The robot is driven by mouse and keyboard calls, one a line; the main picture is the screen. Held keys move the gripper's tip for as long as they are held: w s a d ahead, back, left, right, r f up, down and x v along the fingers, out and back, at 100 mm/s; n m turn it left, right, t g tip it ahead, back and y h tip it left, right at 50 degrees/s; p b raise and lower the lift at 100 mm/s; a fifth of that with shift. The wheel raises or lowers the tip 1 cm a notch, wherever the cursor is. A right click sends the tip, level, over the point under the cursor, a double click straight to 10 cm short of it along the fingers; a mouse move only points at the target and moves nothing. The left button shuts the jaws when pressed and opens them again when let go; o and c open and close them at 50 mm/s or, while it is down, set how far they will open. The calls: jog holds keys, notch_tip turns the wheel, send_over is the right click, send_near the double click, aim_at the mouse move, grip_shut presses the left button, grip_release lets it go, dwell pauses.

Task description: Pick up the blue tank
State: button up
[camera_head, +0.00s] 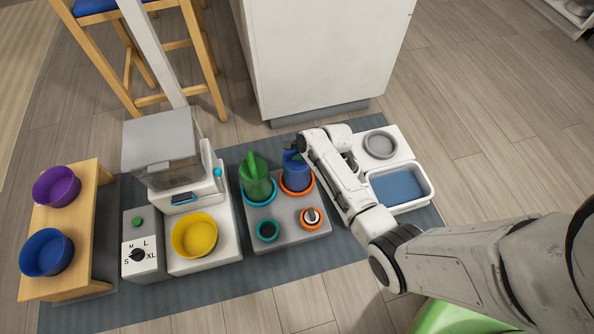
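The blue tank (297,177) stands upright in an orange ring (284,188) on a grey block (290,215), just right of the green tank (256,180). My gripper (292,148) is at the top of the blue tank, and my arm reaches in from the right. The fingers are small, dark and partly merged with the tank's top. I cannot tell whether they touch the tank or are open or shut.
A teal ring (258,196) holds the green tank. Left are a dispenser (165,150), a yellow bowl (195,236), a dial box (142,245) and a wooden stand (90,165) with purple and blue bowls. Right are a white basin (428,182) and a grey bowl (380,144).

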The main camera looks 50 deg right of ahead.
jog(key=shift+c, duration=0.2)
grip_shut()
jog(key=shift+r, duration=0.2)
